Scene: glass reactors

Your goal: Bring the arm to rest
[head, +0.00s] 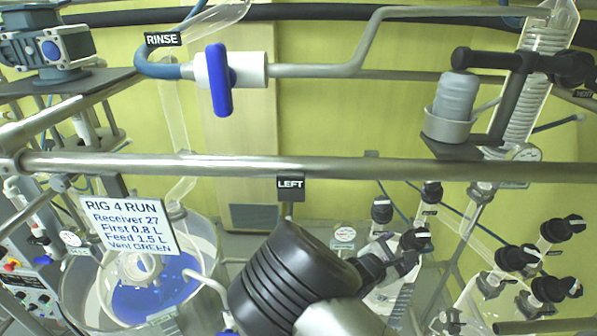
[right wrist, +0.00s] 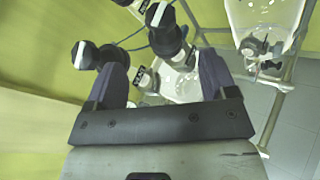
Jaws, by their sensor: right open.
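My right arm comes in at the bottom middle of the head view, dark and ribbed. Its gripper (head: 390,258) points right and away, partly hidden by the arm. In the right wrist view the two dark fingers of the right gripper (right wrist: 160,82) stand wide apart, with nothing between them in their grip. Black valve knobs (right wrist: 165,38) lie beyond the fingertips; I cannot tell how close they are. My left gripper is in no view.
A steel rail with a LEFT sign (head: 290,183) crosses the head view. A blue-handled RINSE valve (head: 219,80) hangs above. A RIG 4 RUN sign (head: 127,226) stands before a glass vessel with blue contents (head: 150,300). Black-knobbed valves (head: 518,258) crowd the right.

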